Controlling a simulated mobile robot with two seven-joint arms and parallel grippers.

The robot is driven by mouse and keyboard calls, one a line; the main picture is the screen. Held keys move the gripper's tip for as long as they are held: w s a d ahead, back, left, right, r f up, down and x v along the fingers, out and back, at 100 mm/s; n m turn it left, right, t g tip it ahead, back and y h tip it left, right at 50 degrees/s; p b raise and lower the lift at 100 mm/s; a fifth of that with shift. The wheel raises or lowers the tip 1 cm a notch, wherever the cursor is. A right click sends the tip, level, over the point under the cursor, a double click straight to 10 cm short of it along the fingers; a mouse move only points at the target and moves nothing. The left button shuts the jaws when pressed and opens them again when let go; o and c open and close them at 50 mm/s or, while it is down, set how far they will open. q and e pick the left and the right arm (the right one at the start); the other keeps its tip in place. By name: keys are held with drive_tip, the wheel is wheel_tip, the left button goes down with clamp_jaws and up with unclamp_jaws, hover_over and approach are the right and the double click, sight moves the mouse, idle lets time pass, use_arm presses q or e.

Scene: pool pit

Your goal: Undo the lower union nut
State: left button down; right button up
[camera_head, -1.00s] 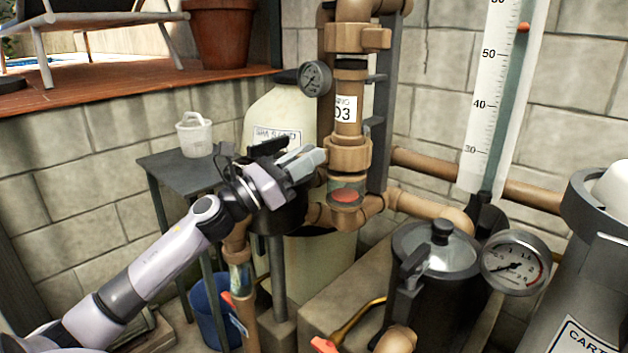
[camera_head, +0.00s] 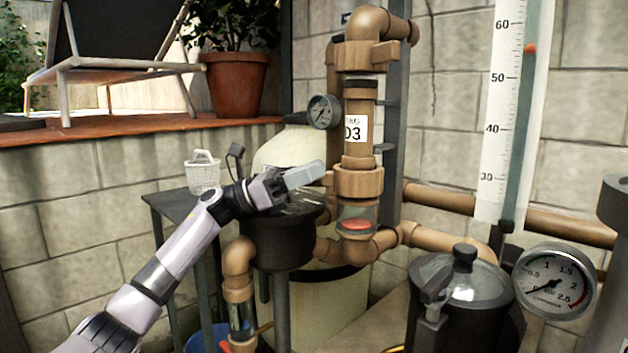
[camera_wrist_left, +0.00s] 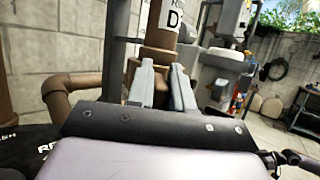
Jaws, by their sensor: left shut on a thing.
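The lower union nut (camera_head: 358,182) is a tan ring on the vertical brown pipe, just above a clear section with a red piece inside. My left gripper (camera_head: 322,174) reaches it from the left, its grey fingers at the nut's left side. In the left wrist view the two fingers (camera_wrist_left: 163,88) stand on either side of the brown fitting (camera_wrist_left: 160,57), shut on it. The fingers hide part of the nut there. The right gripper is in neither current view.
A round pressure gauge (camera_head: 323,111) and a dark upright bar (camera_head: 392,130) sit close to the pipe. A black lidded pot (camera_head: 462,285) and a larger gauge (camera_head: 555,281) stand at lower right.

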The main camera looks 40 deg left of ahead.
use_arm(q)
drive_tip(key=shift+s+a+r, duration=0.15)
drive_tip(key=shift+a+r, duration=0.1)
drive_tip(key=shift+r, duration=0.5)
drive_tip(key=c, duration=1.1)
unclamp_jaws()
drive_tip(key=shift+d, duration=0.1)
drive_tip(key=shift+f, duration=0.25)
drive_tip(key=shift+s+a+f, duration=0.2)
drive_tip(key=shift+a+f, duration=0.1)
drive_tip(key=v, duration=0.6)
drive_tip(key=shift+b, duration=0.4)
drive_tip(key=shift+r, duration=0.1)
drive_tip(key=shift+s, duration=0.1)
